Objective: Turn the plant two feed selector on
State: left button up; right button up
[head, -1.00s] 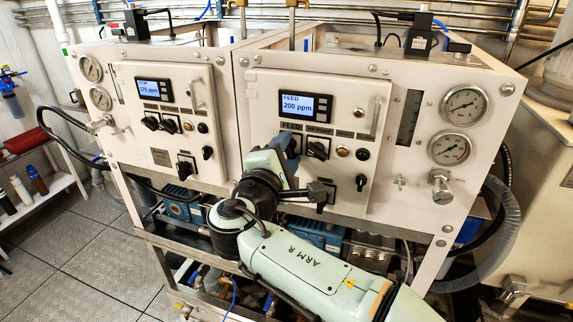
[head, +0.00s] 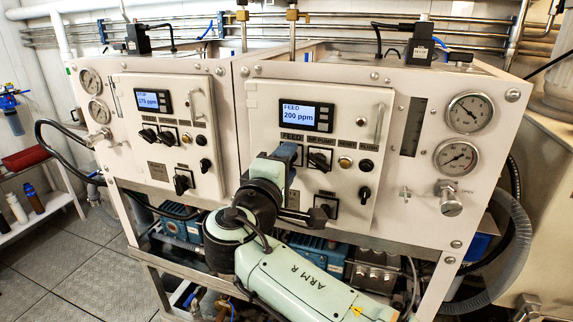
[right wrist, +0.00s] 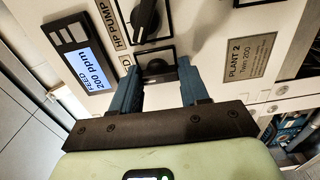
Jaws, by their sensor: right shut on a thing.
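The plant two panel (head: 345,235) is the right-hand one, with a lit display (head: 306,115) reading FEED 200 ppm. It also shows in the right wrist view (right wrist: 85,68). The feed selector is a dark knob (right wrist: 155,70) below the FEED label (head: 292,136); in the head view my gripper hides it. My right gripper (head: 287,155) is at the panel, its blue fingers on both sides of the knob in the right wrist view (right wrist: 158,82), shut on it. The knob's pointer direction is not clear. My left gripper is not in view.
The HP pump selector (head: 319,160) sits close to the right of my right gripper. A lower selector (head: 326,205) is below it. Gauges (head: 468,113) and a valve knob (head: 450,200) are farther right. The plant one panel (head: 140,185) stands left.

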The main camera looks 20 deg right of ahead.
jog(key=o, duration=0.8)
jog(key=shift+s+a, duration=0.1)
jog(key=b+v, duration=0.1)
jog(key=v, duration=1.2)
jog(key=shift+s+a, duration=0.1)
